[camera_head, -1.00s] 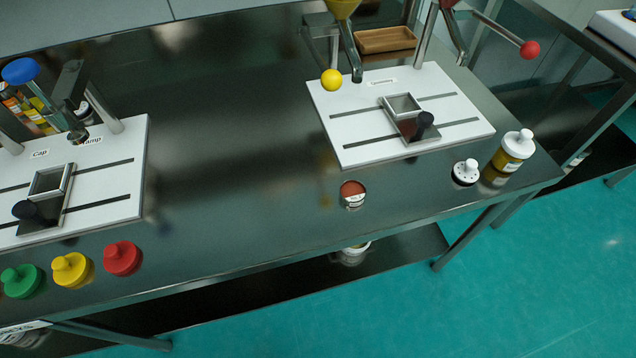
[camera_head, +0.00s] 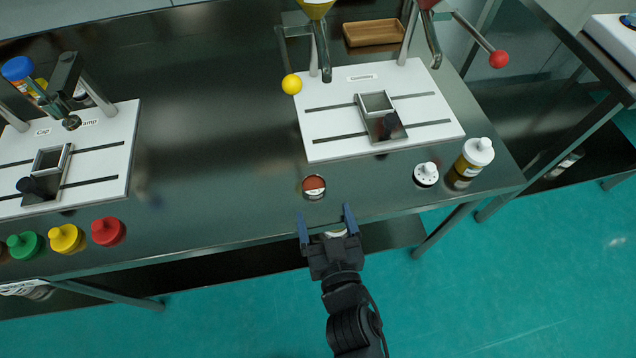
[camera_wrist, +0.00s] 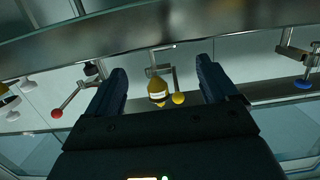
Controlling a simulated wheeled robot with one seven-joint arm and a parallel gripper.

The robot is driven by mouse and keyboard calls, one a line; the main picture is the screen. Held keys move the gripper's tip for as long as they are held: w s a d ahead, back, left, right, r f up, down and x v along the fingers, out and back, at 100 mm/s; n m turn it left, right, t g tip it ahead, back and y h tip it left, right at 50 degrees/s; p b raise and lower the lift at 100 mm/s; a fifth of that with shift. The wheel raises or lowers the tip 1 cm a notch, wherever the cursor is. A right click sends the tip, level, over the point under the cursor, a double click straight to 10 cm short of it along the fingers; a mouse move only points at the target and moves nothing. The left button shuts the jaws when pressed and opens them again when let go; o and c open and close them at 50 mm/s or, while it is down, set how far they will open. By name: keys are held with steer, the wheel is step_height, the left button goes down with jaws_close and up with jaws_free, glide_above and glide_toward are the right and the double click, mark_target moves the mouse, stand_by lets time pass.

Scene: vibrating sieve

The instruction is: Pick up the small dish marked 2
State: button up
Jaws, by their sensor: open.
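A small round dish (camera_head: 314,187) with red-brown contents and a pale front lies on the dark metal table near its front edge. I cannot read a number on it. My gripper (camera_head: 326,220) is in front of the table edge, just below the dish in the head view, with its two blue fingers spread and empty. In the wrist view my gripper (camera_wrist: 160,70) also shows with its fingers apart and nothing between them. The dish cannot be made out in that view.
A white board (camera_head: 380,112) with a metal frame stands behind the dish. A white-capped shaker (camera_head: 426,174) and a yellow bottle (camera_head: 470,160) stand to its right. Red (camera_head: 108,231), yellow (camera_head: 67,238) and green (camera_head: 25,245) caps lie left. The table around the dish is clear.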

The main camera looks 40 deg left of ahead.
mark_target(312, 177)
steer(key=shift+b+x, duration=0.7)
steer(key=shift+x, duration=2.9)
steer(key=shift+s+a+f, duration=0.1)
steer(key=shift+s+f, duration=0.05)
steer(key=shift+s, duration=0.05)
steer(key=shift+c, duration=0.4)
steer(key=c, duration=1.1)
